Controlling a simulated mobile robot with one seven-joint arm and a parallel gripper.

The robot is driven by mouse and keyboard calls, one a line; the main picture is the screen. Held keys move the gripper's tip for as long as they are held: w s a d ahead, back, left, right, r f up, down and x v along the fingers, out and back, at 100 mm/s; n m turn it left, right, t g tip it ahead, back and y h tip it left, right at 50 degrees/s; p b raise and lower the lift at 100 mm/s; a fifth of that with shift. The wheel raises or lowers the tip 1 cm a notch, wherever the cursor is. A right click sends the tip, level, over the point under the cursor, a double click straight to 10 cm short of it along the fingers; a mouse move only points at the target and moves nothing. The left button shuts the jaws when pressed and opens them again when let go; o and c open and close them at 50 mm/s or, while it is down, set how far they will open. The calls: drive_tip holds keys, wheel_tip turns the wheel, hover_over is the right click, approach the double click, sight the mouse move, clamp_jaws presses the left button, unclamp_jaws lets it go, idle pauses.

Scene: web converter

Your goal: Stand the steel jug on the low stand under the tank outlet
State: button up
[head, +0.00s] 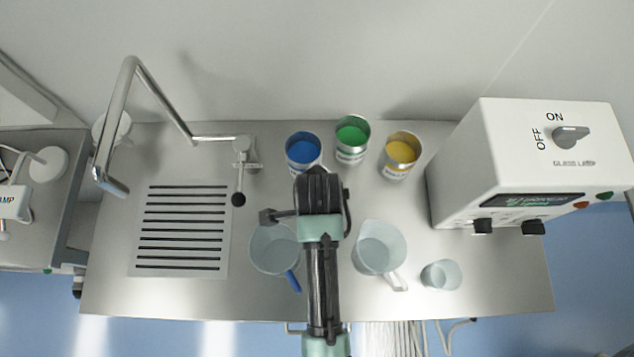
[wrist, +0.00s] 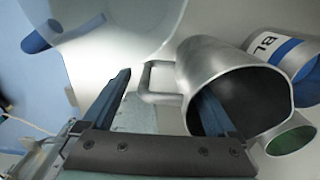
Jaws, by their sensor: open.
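The steel jug (wrist: 205,55) shows in the wrist view, its dark open mouth facing the camera and its handle (wrist: 150,85) on the left. My gripper (wrist: 163,85) is open. The jug's handle shows between the two fingers; the right finger overlaps the jug's rim, and I cannot tell whether it touches. In the head view my arm hides most or all of the jug. A bent steel pipe (head: 125,105) stands over a slotted plate (head: 180,268) at the left. I cannot tell which outlet is the tank's, and I make out no separate low stand.
Blue (head: 303,150), green (head: 351,138) and yellow (head: 399,155) cans stand behind my arm. A clear jug with a blue handle (head: 274,250), one with a pale handle (head: 378,248) and a small cup (head: 441,275) stand in front. A white machine (head: 490,150) is at right.

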drive_tip(key=shift+f, duration=1.75)
clamp_jaws()
